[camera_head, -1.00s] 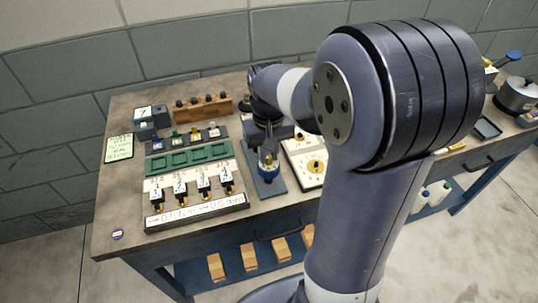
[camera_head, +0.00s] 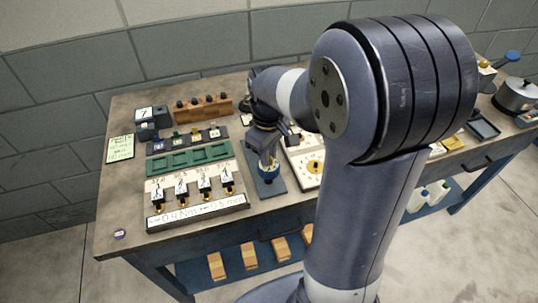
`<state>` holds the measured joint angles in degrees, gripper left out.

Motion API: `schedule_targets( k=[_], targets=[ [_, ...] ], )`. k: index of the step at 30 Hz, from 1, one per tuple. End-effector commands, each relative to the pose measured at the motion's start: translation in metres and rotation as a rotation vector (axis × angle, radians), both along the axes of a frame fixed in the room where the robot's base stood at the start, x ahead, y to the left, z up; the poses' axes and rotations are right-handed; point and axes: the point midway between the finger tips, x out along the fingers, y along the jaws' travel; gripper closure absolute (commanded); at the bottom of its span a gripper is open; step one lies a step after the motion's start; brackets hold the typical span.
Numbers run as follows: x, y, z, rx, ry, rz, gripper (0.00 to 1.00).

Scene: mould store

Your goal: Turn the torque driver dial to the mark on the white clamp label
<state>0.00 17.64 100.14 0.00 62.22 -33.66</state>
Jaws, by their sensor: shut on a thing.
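The torque driver (camera_head: 269,171) stands upright on a dark base plate (camera_head: 272,186) near the middle of the bench, with a blue ring showing low on it. My gripper (camera_head: 267,158) is above it, pointing down, and is shut on its upper part. The jaws and my wrist hide most of the dial, so its setting cannot be read. White labels (camera_head: 205,184) stand in a row on several black and gold clamps at the front left. A white strip (camera_head: 197,212) with handwritten figures runs in front of them, too small to read surely.
A green tray (camera_head: 188,160), a wooden block with pegs (camera_head: 205,107) and a grey box (camera_head: 151,122) lie behind the clamps. A white panel with a yellow dial (camera_head: 314,167) is close to the right of the driver. My arm hides much of the bench's right half.

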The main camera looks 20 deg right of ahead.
Motion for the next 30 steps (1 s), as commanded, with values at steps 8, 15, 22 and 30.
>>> schedule_targets(
  k=[8, 15, 22, 30],
  targets=[
    [-0.0003, -0.0001, -0.0004, 0.000, 0.001, 0.115, 0.96],
    [-0.0003, -0.0001, -0.0002, 0.000, 0.001, 0.128, 0.96],
    [-0.0002, 0.0000, 0.0004, 0.000, 0.001, 0.342, 0.96],
    [0.0000, 0.0000, -0.0002, 0.000, 0.000, 0.397, 0.66]
  ],
)
